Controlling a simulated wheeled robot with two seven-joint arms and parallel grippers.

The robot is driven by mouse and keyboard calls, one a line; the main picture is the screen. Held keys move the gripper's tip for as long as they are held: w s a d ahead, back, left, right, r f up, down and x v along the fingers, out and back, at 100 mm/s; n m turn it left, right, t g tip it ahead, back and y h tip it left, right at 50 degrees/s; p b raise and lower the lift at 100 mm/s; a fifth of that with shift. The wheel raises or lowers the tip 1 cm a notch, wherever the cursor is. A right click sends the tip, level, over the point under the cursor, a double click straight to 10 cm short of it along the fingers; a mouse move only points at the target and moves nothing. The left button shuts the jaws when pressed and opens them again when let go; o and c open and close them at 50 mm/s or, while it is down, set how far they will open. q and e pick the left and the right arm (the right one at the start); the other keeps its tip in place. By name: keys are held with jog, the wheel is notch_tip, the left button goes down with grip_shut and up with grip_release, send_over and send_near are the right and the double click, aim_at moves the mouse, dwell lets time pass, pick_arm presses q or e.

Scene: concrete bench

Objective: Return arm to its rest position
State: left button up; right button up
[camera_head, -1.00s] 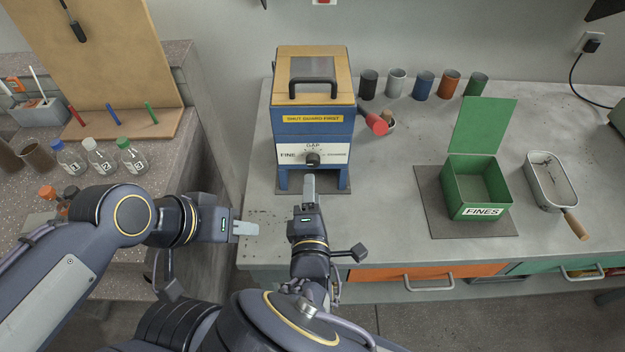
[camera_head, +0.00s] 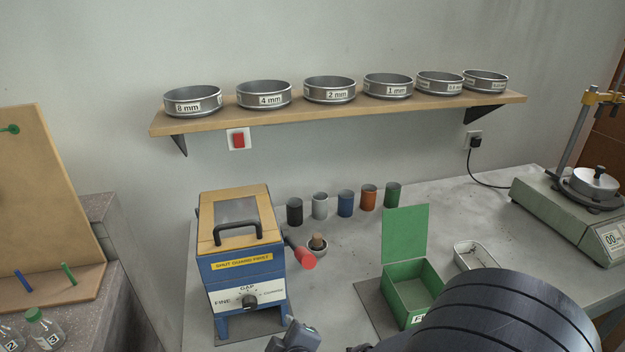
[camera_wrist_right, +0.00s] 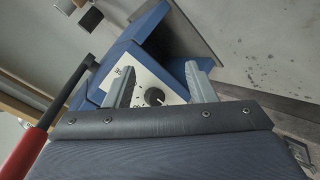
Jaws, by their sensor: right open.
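My right gripper (camera_wrist_right: 160,82) is open in the right wrist view, with two grey fingers apart and nothing between them. Beyond the fingers is the front of the blue mill (camera_wrist_right: 178,65) with its black knob (camera_wrist_right: 154,96). In the head view, part of my right gripper's body (camera_head: 294,338) shows at the bottom edge, close to the mill (camera_head: 241,268); its fingertips are hard to make out. My right arm's dark upper link (camera_head: 505,318) fills the lower right. My left gripper is outside the frames.
The green FINES box (camera_head: 413,290) stands open right of the mill, partly hidden by my arm. The mill's red-ended handle (camera_head: 306,259) sticks out beside a small bowl. Several cups (camera_head: 345,203) line the wall. A shelf of sieves (camera_head: 330,112) hangs above.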

jog(key=s+d+r+m+g+y, duration=0.2)
jog(key=d+r+m, duration=0.25)
jog(key=d, duration=0.25)
jog(key=s+d+r+m+g+y, duration=0.1)
jog(key=s+d+r+m+g, duration=0.15)
jog(key=d+r+m, duration=0.35)
jog(key=s+d+f+m+h, duration=0.1)
jog(key=s+d+m+h, duration=0.2)
jog(key=s+d, duration=0.9)
jog(key=shift+d+f+m+g, duration=0.3)
jog(key=shift+d+m, duration=0.5)
jog(key=shift+m, duration=0.35)
